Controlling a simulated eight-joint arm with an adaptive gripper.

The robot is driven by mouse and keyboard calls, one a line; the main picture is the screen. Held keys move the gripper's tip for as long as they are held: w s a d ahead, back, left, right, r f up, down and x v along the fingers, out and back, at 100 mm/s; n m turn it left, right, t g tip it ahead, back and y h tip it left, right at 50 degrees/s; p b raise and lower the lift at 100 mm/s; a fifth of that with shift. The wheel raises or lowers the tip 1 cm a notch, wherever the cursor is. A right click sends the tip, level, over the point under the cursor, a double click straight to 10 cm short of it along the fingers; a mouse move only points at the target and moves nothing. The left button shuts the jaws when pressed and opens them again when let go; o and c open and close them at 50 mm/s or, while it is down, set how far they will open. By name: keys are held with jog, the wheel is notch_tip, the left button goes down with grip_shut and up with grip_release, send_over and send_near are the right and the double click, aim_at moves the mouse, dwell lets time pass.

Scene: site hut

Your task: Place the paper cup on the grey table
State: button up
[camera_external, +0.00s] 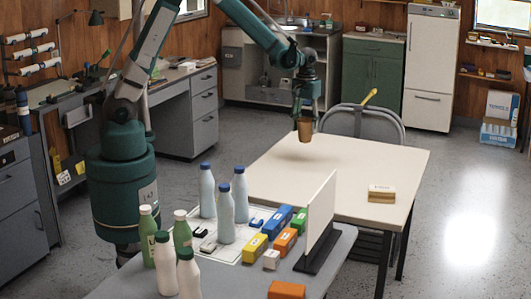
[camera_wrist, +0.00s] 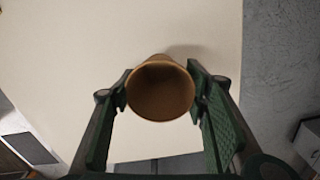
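The brown paper cup (camera_external: 305,132) is upright between the fingers of my gripper (camera_external: 306,112), above the cream-topped table (camera_external: 260,175). A faint shadow lies on the tabletop beneath it. In the wrist view I look down into the open mouth of the cup (camera_wrist: 160,92), with a finger against each side. The grey table (camera_external: 335,262) stands in front of the cream-topped one, its surface crowded in the external view. My gripper is shut on the cup.
The grey table holds several bottles (camera_external: 225,215), small coloured boxes (camera_external: 278,222), an orange box (camera_external: 286,290) and an upright white panel (camera_external: 320,210). A small box (camera_external: 381,193) lies on the cream-topped table. A grey chair (camera_external: 365,125) stands behind it.

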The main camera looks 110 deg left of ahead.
jog(key=w+d+m, duration=0.2)
jog(key=w+d, duration=0.5)
jog(key=d, duration=0.4)
jog(key=w+d+m, duration=0.2)
jog(key=w+d, duration=0.6)
jog(key=d, duration=0.4)
jog(key=w+d+m+p, duration=0.1)
jog(key=w+d+m, duration=0.15)
jog(key=d, duration=0.85)
jog(key=w+d+m, duration=0.1)
jog(key=w+d, duration=0.2)
jog(key=d, duration=0.9)
jog(key=s+d+m, duration=0.3)
jog(key=d+m, duration=0.1)
jog(key=d, duration=2.2)
jog(key=s+d+m, duration=0.1)
jog(key=s+d, duration=0.2)
jog(key=d, duration=0.4)
jog(key=s+d+m+p, duration=0.1)
jog(key=s+d, duration=0.2)
jog(key=d, duration=0.5)
jog(key=s+d+m, duration=0.1)
jog(key=s+d, duration=0.3)
jog(key=d, duration=0.3)
jog(key=shift+d+r+m, duration=0.15)
jog(key=shift+d+m, duration=0.1)
jog(key=shift+m, duration=0.1)
notch_tip(320, 180, down, 6)
